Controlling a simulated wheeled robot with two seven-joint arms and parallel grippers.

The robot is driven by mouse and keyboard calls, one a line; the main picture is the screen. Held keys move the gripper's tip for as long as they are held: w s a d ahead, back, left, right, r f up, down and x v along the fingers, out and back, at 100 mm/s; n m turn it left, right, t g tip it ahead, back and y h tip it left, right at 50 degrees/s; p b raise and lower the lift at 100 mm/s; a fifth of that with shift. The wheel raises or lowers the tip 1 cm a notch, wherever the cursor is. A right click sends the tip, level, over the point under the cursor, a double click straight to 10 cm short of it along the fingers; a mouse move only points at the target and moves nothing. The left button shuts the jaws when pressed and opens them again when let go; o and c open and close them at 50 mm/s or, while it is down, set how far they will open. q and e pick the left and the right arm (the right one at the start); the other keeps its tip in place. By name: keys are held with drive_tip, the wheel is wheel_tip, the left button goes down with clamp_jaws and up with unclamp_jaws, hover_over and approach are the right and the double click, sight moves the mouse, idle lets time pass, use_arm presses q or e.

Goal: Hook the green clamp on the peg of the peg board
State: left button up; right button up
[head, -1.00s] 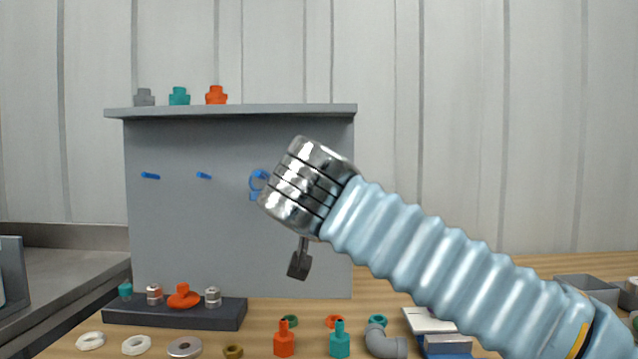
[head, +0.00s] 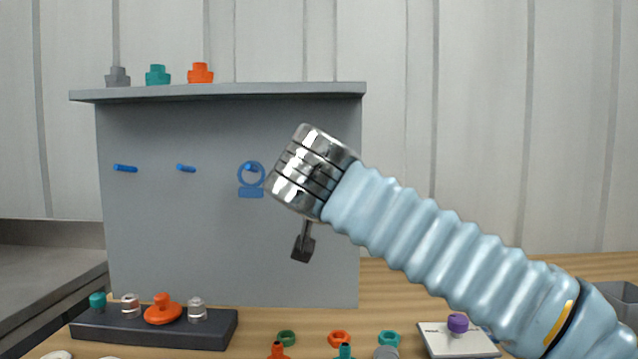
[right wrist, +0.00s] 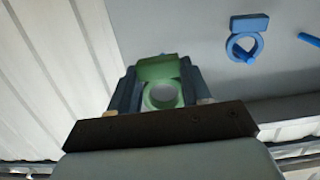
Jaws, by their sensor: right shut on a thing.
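The green clamp (right wrist: 161,90), a ring with a block on it, is between the fingers of my right gripper (right wrist: 160,82) in the right wrist view, and the gripper is shut on it. In the head view my own wrist hides the clamp and the fingers. The grey peg board (head: 225,250) stands upright behind my right arm. Two bare blue pegs, a left one (head: 125,168) and a middle one (head: 187,168), stick out of it. My left gripper is not in view.
A blue clamp (head: 251,192) hangs on a third peg, just left of my right wrist; it also shows in the wrist view (right wrist: 249,22). Several fittings stand on the board's top shelf (head: 330,90). A dark rack (head: 215,334) and several loose parts are below.

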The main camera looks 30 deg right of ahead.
drive_tip(key=x, duration=0.8)
idle(0.6)
drive_tip(key=shift+w+d+f, duration=0.1)
drive_tip(key=shift+d, duration=0.05)
idle(0.4)
drive_tip(key=o, duration=1.2)
drive_tip(key=shift+o, duration=0.2)
drive_tip(key=v, duration=1.3)
drive_tip(key=shift+s+a, duration=0.3)
